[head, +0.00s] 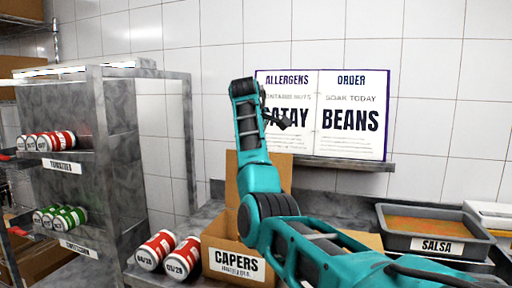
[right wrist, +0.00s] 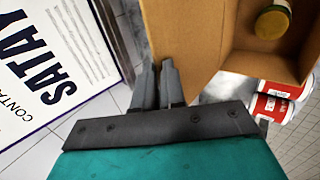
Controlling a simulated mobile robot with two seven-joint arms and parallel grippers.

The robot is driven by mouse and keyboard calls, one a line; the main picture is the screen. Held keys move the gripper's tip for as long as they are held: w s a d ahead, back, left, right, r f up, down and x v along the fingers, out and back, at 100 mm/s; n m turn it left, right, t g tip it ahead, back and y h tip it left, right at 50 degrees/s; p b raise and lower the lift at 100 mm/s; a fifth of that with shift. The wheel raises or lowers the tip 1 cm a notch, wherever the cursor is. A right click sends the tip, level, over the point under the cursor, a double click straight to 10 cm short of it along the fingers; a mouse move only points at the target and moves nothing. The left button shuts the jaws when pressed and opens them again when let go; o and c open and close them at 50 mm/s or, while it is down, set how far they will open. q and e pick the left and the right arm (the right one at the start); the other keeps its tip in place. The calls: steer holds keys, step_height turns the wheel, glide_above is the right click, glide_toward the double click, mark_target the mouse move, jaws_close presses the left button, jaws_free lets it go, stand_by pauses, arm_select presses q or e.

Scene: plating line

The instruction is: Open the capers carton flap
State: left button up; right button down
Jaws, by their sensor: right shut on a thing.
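The capers carton (head: 233,262) is an open brown box with a CAPERS label, on the counter at lower middle of the head view. Its brown flap (head: 276,164) stands up at the back, partly hidden by my right arm. In the right wrist view the flap (right wrist: 192,42) runs down to my right gripper (right wrist: 163,68), whose fingers are shut on its edge. A jar with a yellowish lid (right wrist: 272,22) stands inside the carton. In the head view my forearm hides the grip itself. My left gripper is not in view.
Red-labelled cans (head: 181,258) lie left of the carton, near a grey shelf rack (head: 112,130) with more cans. A grey salsa tray (head: 436,246) is at right. An open book (head: 322,112) stands on a ledge behind my arm.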

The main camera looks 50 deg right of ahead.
steer(key=shift+s+f, duration=0.15)
steer(key=shift+f, duration=0.25)
steer(key=c, duration=1.3)
jaws_free()
steer(key=shift+d, duration=0.25)
steer(key=shift+a+r, duration=0.1)
steer(key=shift+a, duration=0.05)
steer(key=shift+r, duration=0.1)
steer(key=v, duration=1.2)
steer(key=shift+a+r, duration=0.2)
steer(key=shift+r, duration=0.1)
